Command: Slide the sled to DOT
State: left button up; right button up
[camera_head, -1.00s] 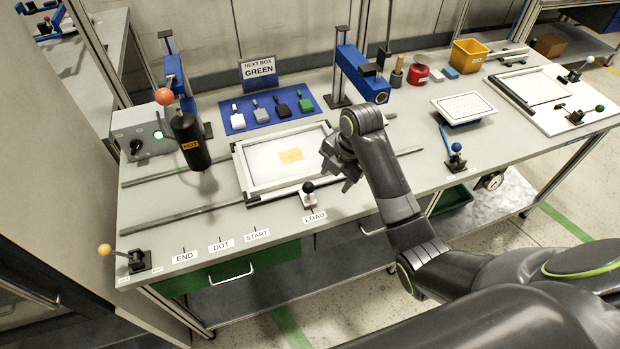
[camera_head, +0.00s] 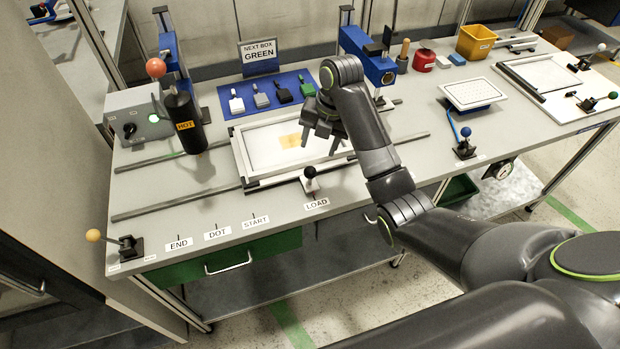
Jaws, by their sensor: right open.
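The sled (camera_head: 250,165) is a white-framed tray lying across two grey rails on the bench. A small orange-yellow square (camera_head: 290,141) shows on its pale bed. The sled's black-knobbed handle (camera_head: 310,172) stands at its front edge, just above the LOAD label (camera_head: 316,203). The DOT label (camera_head: 217,233) is on the bench's front edge, to the left, between END (camera_head: 179,244) and START (camera_head: 255,222). My right gripper (camera_head: 322,146) is open and empty, pointing down over the sled's right part, behind the knob. It hides part of the sled. My left gripper is not in view.
A black cylinder marked HOT (camera_head: 187,124) hangs over the rails left of the sled. A blue mat (camera_head: 258,112) with several small blocks lies behind it. A yellow-knobbed lever (camera_head: 120,243) stands front left. The rails left of the sled look clear.

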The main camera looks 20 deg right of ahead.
aim_at(312, 168)
jog(key=f+b, duration=0.2)
jog(key=f, duration=0.1)
jog(key=shift+w+a+f+b, duration=0.1)
jog(key=shift+a+f+b, duration=0.15)
jog(key=shift+f+b, duration=0.15)
jog(key=f, duration=0.2)
jog(key=f+p, duration=0.1)
jog(key=f, duration=0.1)
jog(key=a+f, duration=0.1)
jog(key=f, duration=0.1)
jog(key=shift+w+a+f+p, duration=0.1)
jog(key=shift+w+f+p, duration=0.15)
jog(key=shift+w+p, duration=0.15)
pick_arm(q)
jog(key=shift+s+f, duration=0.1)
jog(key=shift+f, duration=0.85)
pick_arm(e)
jog(key=shift+a+f, duration=0.1)
jog(key=shift+f, duration=0.6)
grip_shut()
